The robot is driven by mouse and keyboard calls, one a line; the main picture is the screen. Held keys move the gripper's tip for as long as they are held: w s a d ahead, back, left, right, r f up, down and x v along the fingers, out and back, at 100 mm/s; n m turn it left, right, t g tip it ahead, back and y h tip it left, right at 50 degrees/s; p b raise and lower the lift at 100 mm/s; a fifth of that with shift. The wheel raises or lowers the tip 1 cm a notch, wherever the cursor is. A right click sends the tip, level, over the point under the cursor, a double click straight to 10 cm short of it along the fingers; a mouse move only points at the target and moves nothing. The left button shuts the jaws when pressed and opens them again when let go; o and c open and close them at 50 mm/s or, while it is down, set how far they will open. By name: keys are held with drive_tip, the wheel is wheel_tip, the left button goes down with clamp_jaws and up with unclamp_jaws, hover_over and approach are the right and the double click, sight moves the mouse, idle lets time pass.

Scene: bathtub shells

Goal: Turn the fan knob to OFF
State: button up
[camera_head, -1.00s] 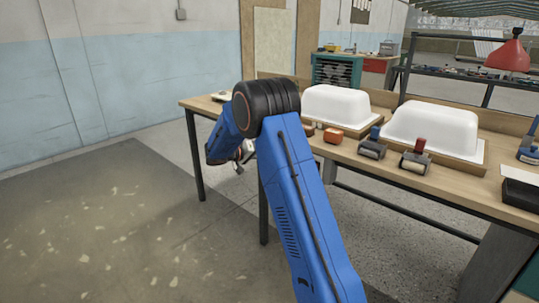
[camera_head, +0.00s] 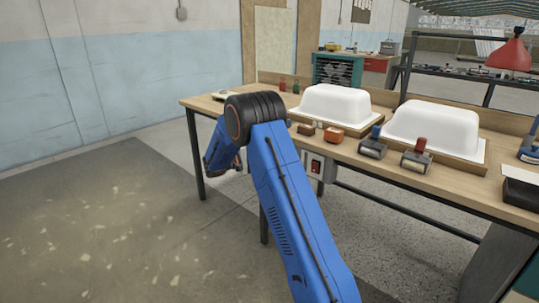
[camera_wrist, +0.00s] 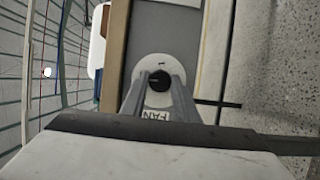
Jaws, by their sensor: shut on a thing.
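The fan knob (camera_wrist: 160,77) is a round black knob on a white plate in the wrist view, with an upside-down FAN label (camera_wrist: 155,116) below it. The two grey fingers of my gripper (camera_wrist: 160,85) lie on either side of the knob and are shut on it. A light mark shows on the knob's face, but its setting is too small to read. In the head view, a grey box with a red switch (camera_head: 316,166) hangs under the workbench's front edge. My blue arm hides the knob and most of my gripper there.
The workbench (camera_head: 440,182) holds two white tub shells (camera_head: 335,104) (camera_head: 432,128) on wooden boards. Rollers and tools (camera_head: 373,146) stand along its front edge. A table leg (camera_head: 196,160) stands near my arm. The floor at left is clear.

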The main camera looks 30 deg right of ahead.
idle(0.5)
drive_tip(key=o, duration=1.1)
drive_tip(key=shift+c, duration=0.2)
drive_tip(key=shift+a, duration=0.2)
drive_tip(key=a, duration=1.7)
drive_tip(key=shift+w, duration=0.45)
drive_tip(key=shift+a+f, duration=0.1)
